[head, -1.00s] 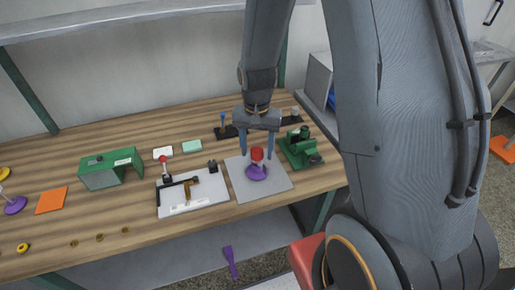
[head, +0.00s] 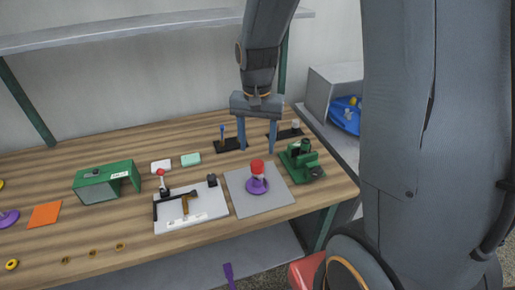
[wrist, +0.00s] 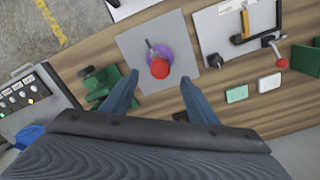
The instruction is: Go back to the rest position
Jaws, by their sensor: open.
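My gripper (head: 257,148) is open and empty above the workbench (head: 120,218). In the head view its two blue fingers point down behind the purple-based piece with a red top (head: 257,180). That piece stands upright on the grey square plate (head: 272,205). In the wrist view the red top (wrist: 160,68) lies ahead of the spread fingers, apart from both. The fingers (wrist: 160,98) have nothing between them.
The green machine (head: 303,162) stands right of the plate. Left are a white board (head: 205,212) with a black and brass clamp and a green housing (head: 105,180). A shelf (head: 150,18) runs above the bench. Small black stands (head: 230,145) lie at the back.

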